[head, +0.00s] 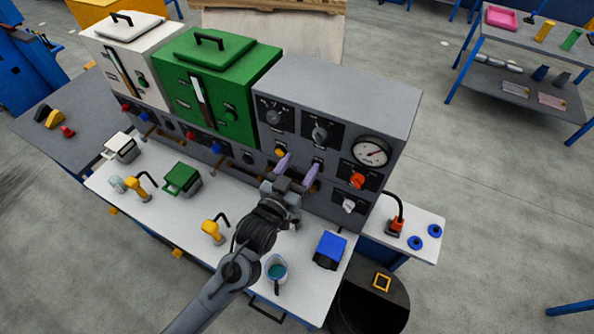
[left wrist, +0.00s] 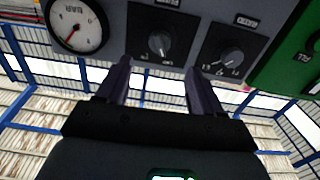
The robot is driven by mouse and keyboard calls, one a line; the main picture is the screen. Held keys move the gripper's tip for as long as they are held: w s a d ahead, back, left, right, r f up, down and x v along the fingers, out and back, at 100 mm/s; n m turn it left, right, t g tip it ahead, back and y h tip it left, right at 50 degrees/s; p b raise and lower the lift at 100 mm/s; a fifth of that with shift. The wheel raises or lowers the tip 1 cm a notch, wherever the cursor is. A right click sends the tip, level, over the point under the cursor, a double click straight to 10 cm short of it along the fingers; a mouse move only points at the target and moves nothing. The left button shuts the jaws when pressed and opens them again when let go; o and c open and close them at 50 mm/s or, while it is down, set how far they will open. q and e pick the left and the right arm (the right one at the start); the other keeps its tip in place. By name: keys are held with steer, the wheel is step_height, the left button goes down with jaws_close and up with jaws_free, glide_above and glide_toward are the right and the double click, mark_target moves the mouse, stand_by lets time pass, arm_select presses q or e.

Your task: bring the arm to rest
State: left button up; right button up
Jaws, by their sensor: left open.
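My left gripper (head: 298,168) is open and empty in front of the grey control panel (head: 345,90). Its two purple fingers point at the panel face, below the dark knobs and left of the round gauge (head: 370,151). In the left wrist view the fingers (left wrist: 160,78) stand apart with nothing between them. A dark knob (left wrist: 160,43) and another knob (left wrist: 230,57) show beyond the fingertips, with the gauge (left wrist: 76,24) at the left. I cannot tell whether a fingertip touches the panel. My right gripper is not in view.
A green box (head: 213,80) and a white box (head: 128,58) stand left of the panel. On the white bench (head: 165,225) are a yellow-handled tool (head: 212,230), a mug (head: 277,270) near my forearm, and a blue block (head: 330,248). A dark bin (head: 370,305) stands at the front right.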

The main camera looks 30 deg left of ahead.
arm_select(q)
steer(key=shift+s, duration=0.4)
steer(key=s+f+g+p, duration=0.2)
steer(key=s+g+p, duration=0.1)
steer(key=s, duration=0.5)
steer(key=s+a+f+m+g+p, duration=0.1)
steer(key=s+f+g+p, duration=0.1)
steer(key=s+g, duration=0.4)
steer(key=s+a+f+m+g+p, duration=0.1)
steer(key=s+g+p, duration=0.3)
steer(key=s, duration=0.7)
steer(key=shift+s+a+f+g+p, duration=0.25)
steer(key=shift+s+f+g+p, duration=0.15)
steer(key=shift+f+g, duration=0.1)
